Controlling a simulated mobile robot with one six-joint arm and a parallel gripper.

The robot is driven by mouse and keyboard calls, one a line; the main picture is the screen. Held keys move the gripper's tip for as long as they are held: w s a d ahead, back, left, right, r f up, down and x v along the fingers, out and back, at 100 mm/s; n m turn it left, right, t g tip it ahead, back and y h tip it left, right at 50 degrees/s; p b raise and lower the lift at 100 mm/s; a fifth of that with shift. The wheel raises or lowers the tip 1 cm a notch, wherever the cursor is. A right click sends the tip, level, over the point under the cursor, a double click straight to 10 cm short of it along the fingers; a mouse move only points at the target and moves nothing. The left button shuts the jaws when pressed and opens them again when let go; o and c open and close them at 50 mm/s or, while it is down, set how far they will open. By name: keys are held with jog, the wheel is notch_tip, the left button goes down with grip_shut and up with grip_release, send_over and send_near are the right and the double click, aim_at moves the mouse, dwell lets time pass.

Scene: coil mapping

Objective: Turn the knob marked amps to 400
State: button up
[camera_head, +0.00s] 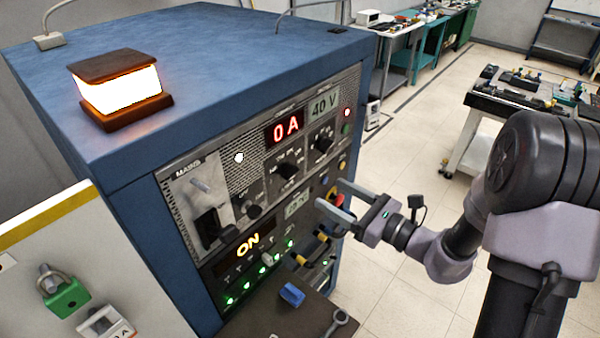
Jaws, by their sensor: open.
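The blue cabinet (130,215) has a grey control panel on its front. A red display (285,129) reads 0 A. Below it is a black knob (288,171) with a dial scale; its markings are too small to read. A second black knob (323,143) sits to the right, under a display (324,104) reading 40 V. My gripper (332,197) is open and empty, in front of the panel's lower right. It is below and to the right of both knobs and apart from them. Its fingers hide part of the buttons behind.
A glowing lamp (118,90) stands on the cabinet top. A large switch lever (207,220) and an ON display (248,245) are at the panel's left. A shelf below holds a blue object (292,294). The floor to the right is partly clear, with benches behind.

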aim_at(295, 174)
jog(key=x, duration=1)
jog(key=shift+a, duration=0.3)
jog(key=shift+c, duration=0.2)
jog(key=c, duration=1.3)
jog(key=shift+c, duration=0.2)
